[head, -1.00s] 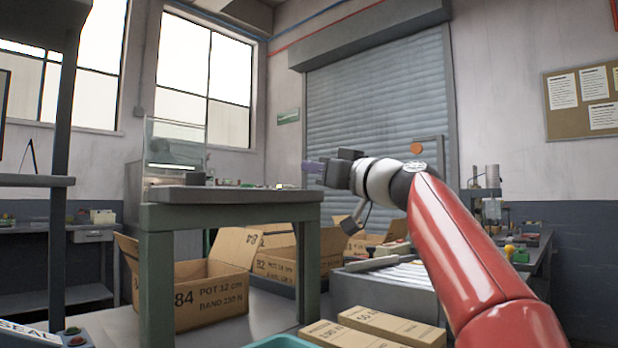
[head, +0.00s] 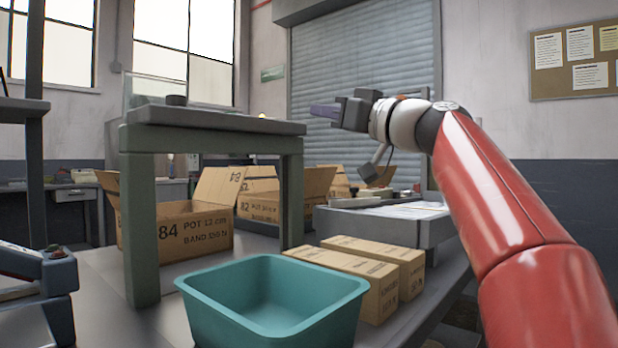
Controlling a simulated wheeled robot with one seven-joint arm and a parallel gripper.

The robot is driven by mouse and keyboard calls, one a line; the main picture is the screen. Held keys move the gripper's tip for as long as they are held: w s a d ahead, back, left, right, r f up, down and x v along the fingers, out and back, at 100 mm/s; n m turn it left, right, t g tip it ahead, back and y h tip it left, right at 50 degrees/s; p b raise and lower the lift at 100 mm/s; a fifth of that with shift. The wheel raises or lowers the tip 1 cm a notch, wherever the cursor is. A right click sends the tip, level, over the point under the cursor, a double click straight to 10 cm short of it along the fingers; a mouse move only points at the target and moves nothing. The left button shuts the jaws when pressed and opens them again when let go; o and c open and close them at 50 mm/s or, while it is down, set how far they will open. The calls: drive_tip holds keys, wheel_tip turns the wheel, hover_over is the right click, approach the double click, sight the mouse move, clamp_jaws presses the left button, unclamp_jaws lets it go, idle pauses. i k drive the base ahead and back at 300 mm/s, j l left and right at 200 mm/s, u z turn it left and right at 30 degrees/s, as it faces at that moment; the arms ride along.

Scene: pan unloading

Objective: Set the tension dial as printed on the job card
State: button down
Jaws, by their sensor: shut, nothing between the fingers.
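My gripper (head: 326,111) is at the end of my red arm, held up in the air in front of the roller shutter. Its fingers point left and are shut with nothing between them. It is above and to the right of the grey table top, apart from it. I cannot make out a tension dial. I cannot tell which sheet, if any, is the job card. Papers lie on the grey bench unit (head: 375,229) at the right.
A teal bin (head: 200,305) stands in front, beside two closed cartons (head: 345,285). The green-legged grey table (head: 140,230) stands at centre left. Open cardboard boxes (head: 195,228) stand behind it. A notice board (head: 550,85) hangs on the right wall.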

sight(176, 99)
drive_tip(key=k+l, duration=0.45)
drive_tip(key=l, duration=0.25)
drive_tip(key=k+l, duration=0.25)
drive_tip(key=l, duration=0.1)
